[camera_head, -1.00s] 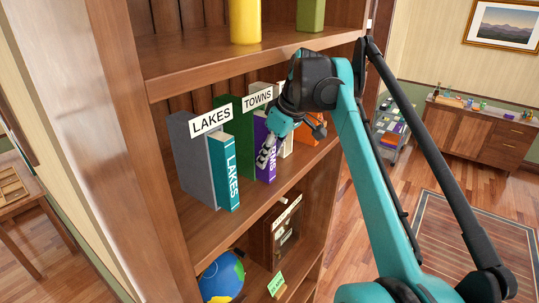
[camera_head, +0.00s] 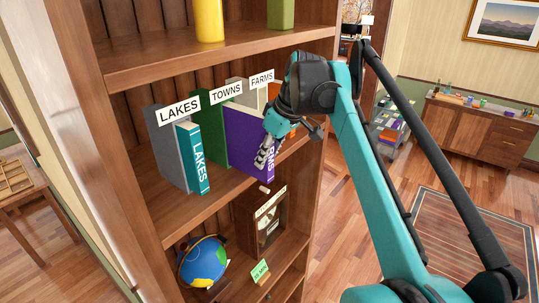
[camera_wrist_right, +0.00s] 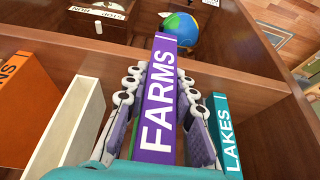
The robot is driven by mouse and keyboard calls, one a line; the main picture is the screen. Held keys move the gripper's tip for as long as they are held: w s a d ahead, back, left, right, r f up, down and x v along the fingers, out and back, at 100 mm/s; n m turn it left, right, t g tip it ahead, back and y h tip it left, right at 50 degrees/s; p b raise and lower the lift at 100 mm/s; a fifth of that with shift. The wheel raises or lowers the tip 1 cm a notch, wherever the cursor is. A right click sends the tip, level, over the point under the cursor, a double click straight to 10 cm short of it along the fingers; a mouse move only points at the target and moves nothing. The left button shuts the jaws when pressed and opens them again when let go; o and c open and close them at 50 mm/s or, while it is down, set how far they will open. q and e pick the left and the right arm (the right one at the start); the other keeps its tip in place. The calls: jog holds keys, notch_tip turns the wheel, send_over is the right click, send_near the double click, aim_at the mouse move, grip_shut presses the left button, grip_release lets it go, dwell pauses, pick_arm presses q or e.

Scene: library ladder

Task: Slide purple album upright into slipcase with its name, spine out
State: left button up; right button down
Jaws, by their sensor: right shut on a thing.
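The purple album (camera_head: 244,139) stands upright with its white-lettered FARMS spine facing out. My right gripper (camera_head: 267,152) is shut on it near the spine; in the right wrist view its fingers lie on both sides of the album (camera_wrist_right: 158,95). The album sticks out in front of the green TOWNS slipcase (camera_head: 209,128); I cannot tell whether its rear edge is still inside. The cream slipcase (camera_wrist_right: 70,128) stands left of the album in the right wrist view, apart from it. The FARMS label (camera_head: 262,78) shows behind my gripper, which hides much of that area. My left gripper is out of view.
The grey LAKES slipcase (camera_head: 166,142) and teal LAKES album (camera_head: 194,158) stand left of the green slipcase. An orange case (camera_wrist_right: 22,105) stands beyond the cream one. A globe (camera_head: 203,262) is on the shelf below. Open room lies in front of the shelf.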

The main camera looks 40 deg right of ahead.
jog(key=shift+w+a, duration=0.15)
jog(key=shift+w, duration=0.15)
jog(key=c, duration=1.2)
grip_release()
jog(key=shift+a, duration=0.1)
jog(key=shift+s, duration=0.1)
jog(key=shift+r, duration=0.1)
jog(key=shift+s+r, duration=0.1)
jog(key=shift+r, duration=0.25)
jog(key=v, duration=1.1)
jog(key=shift+s, duration=0.1)
